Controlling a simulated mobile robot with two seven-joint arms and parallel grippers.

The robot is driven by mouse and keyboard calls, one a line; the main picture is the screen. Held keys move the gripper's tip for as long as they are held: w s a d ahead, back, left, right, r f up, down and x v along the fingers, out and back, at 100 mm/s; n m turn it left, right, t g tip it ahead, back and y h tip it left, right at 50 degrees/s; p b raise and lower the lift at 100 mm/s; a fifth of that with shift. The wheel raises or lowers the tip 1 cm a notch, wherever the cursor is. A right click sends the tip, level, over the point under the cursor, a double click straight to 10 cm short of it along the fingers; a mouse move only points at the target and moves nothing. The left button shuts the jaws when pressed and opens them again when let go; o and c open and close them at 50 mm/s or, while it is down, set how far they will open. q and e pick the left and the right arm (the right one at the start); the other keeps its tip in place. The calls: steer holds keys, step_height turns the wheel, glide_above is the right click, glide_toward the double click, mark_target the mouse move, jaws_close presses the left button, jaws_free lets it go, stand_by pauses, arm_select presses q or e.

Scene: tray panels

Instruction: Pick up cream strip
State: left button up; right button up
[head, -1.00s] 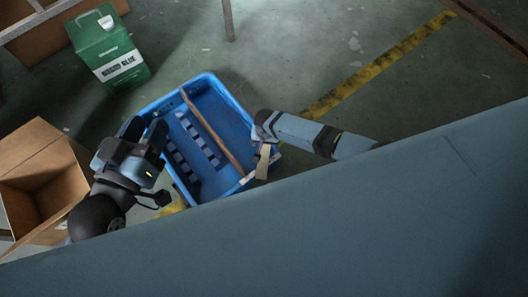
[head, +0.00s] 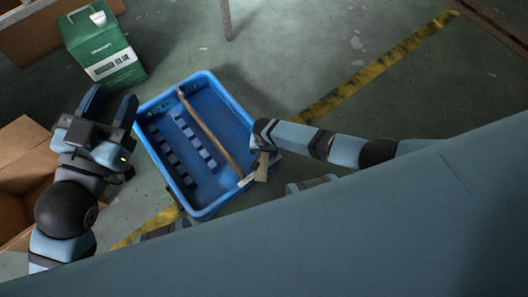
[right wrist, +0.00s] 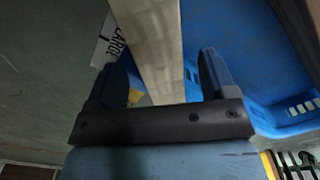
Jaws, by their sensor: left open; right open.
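The cream strip (head: 262,170) shows only as a short piece below my right gripper (head: 264,154) at the right wall of the blue tray (head: 238,106). In the right wrist view the cream strip (right wrist: 153,45) runs lengthwise between the two open fingers of my right gripper (right wrist: 163,78). Gaps show on both sides, so the fingers are not closed on it. My left gripper (head: 111,103) is open and empty, left of the tray.
A brown stick (head: 210,132) and two checkered strips (head: 193,140) lie in the tray. A green glue box (head: 103,45) stands behind at the left, and an open cardboard box (head: 22,165) is at the far left. A white label (right wrist: 110,42) shows near the strip. Floor right of the tray is clear.

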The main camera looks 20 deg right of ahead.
steer(key=c, duration=1)
steer(key=shift+r, duration=0.15)
